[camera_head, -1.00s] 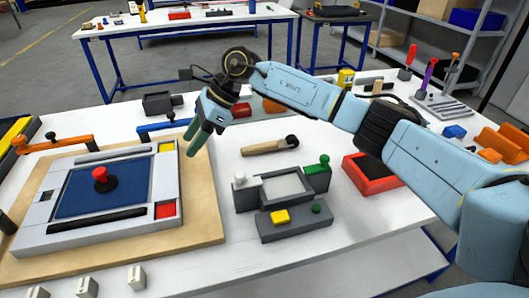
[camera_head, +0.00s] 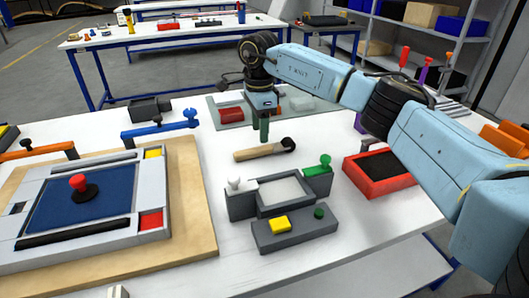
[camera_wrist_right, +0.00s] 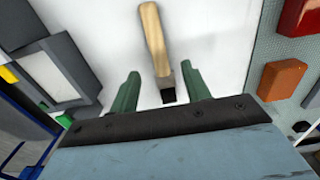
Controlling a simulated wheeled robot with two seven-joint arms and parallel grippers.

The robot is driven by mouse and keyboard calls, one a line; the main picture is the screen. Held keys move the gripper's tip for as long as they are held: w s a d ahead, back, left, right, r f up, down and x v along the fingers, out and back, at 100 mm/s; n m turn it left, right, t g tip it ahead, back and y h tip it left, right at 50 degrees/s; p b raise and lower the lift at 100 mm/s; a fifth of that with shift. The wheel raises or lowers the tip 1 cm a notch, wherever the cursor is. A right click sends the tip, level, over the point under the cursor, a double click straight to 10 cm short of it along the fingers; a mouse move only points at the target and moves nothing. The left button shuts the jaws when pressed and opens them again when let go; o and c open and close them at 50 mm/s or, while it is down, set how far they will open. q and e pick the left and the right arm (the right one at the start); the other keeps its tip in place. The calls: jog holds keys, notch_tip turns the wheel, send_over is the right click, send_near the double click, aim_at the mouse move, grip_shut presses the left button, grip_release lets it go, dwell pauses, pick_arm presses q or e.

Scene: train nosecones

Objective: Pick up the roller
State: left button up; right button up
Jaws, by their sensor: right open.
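The roller (camera_head: 264,149) lies on the white table, with a light wooden handle and a dark head at its right end. My right gripper (camera_head: 264,130) points down just above and behind the roller in the head view. In the right wrist view the gripper (camera_wrist_right: 160,88) is open, and the roller (camera_wrist_right: 156,45) shows between and beyond its two green fingers, its dark head closest to the palm. The fingers appear apart from it. My left gripper is not in view.
A grey fixture (camera_head: 285,192) with a light pad stands in front of the roller. A red bin (camera_head: 378,174) is to its right. A grey mat (camera_head: 231,122) with blocks lies behind. A large framed board (camera_head: 90,205) fills the left.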

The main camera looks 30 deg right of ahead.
aim_at(263, 147)
jog(key=shift+s+d+f+b, duration=0.15)
jog(key=shift+f+b, duration=0.1)
jog(key=shift+f, duration=0.65)
jog(key=shift+w+d+f+b, duration=0.1)
jog(key=shift+f+b, duration=0.1)
jog(key=shift+f, duration=0.65)
jog(key=shift+s+d+f+b, duration=0.15)
jog(key=shift+f+b, duration=0.1)
jog(key=shift+f, duration=0.65)
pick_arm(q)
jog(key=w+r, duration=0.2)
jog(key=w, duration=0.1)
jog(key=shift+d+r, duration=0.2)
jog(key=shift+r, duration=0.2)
pick_arm(e)
jog(key=shift+w, duration=0.1)
jog(key=shift+c, duration=0.2)
grip_shut()
